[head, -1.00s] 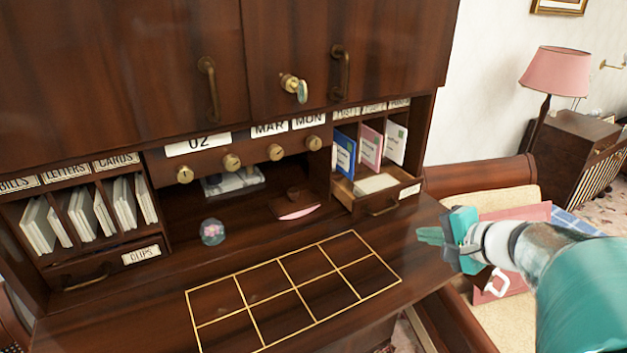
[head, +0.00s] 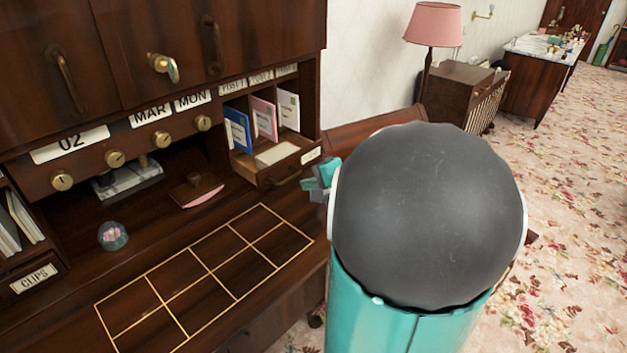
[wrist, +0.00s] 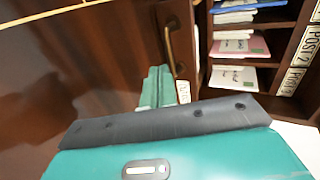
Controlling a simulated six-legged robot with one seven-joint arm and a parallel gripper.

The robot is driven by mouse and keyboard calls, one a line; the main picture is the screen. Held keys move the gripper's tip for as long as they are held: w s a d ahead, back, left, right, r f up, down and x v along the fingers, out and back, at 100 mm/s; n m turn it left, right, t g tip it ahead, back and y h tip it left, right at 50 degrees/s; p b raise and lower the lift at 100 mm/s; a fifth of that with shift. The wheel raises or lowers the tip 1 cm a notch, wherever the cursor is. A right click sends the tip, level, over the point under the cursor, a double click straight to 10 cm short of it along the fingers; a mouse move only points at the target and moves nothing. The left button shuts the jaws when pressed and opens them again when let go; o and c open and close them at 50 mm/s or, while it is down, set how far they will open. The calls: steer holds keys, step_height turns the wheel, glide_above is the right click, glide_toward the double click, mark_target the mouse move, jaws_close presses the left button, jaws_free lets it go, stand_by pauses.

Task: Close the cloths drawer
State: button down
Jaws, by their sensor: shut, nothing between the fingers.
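The cloths drawer (head: 292,166) is the small dark wood drawer under the right-hand letter slots in the head view. It is pulled out, and a pale cloth (head: 276,153) shows inside. Its front has a brass handle (head: 287,179) and a small white label too small to read. My gripper (head: 318,178) is shut and empty, just right of the drawer front; my arm hides part of it. In the wrist view, my shut fingers (wrist: 157,80) point toward the drawer front beside its brass handle (wrist: 172,45) and partly cover the label (wrist: 183,92). I cannot tell whether they touch.
Letters (head: 263,118) stand in slots above the drawer. The desk top (head: 205,230) has a gold grid, a glass paperweight (head: 113,236) and a blotter (head: 196,190). A pink lamp (head: 432,25) stands behind. Open carpet (head: 570,200) lies at right.

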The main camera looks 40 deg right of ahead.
mark_target(279, 164)
steer(key=w, duration=0.4)
steer(key=shift+f, duration=0.4)
steer(key=shift+a, duration=0.1)
steer(key=w, duration=0.9)
steer(key=shift+w+a, duration=0.1)
steer(key=shift+a, duration=0.05)
steer(key=shift+w, duration=0.3)
steer(key=shift+r, duration=0.1)
steer(key=shift+s, duration=0.1)
